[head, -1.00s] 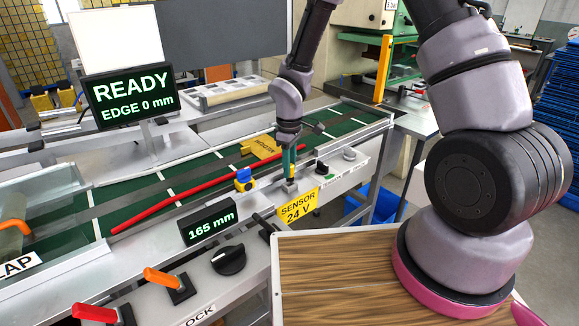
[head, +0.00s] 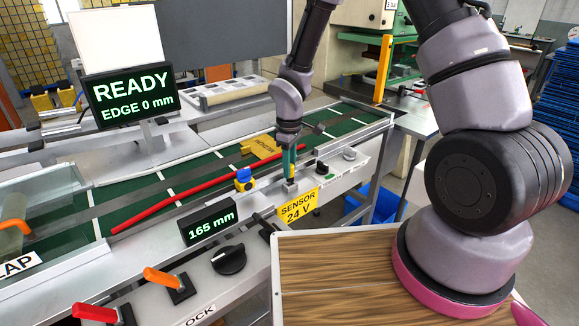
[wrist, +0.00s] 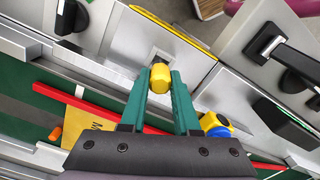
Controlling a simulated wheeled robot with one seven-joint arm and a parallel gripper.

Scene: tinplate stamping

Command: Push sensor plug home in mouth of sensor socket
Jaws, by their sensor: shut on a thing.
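My gripper (head: 289,167) points down over the console's top face, with its green fingers above the sensor socket (head: 290,187). In the wrist view my gripper (wrist: 161,88) is shut on the sensor plug (wrist: 160,77), a small yellow piece between the fingertips. Behind the plug shows the socket's grey square surround (wrist: 163,57). The plug is in line with the socket, but its lower end is hidden. I cannot tell how deep it sits. In the head view the fingers mostly hide the plug.
A yellow "SENSOR 24 V" label (head: 299,206) is just in front of the socket. A blue and yellow piece (head: 243,179) stands to its left, near a red rod (head: 165,205) along the green belt. A black knob (head: 321,167) is close on the right.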

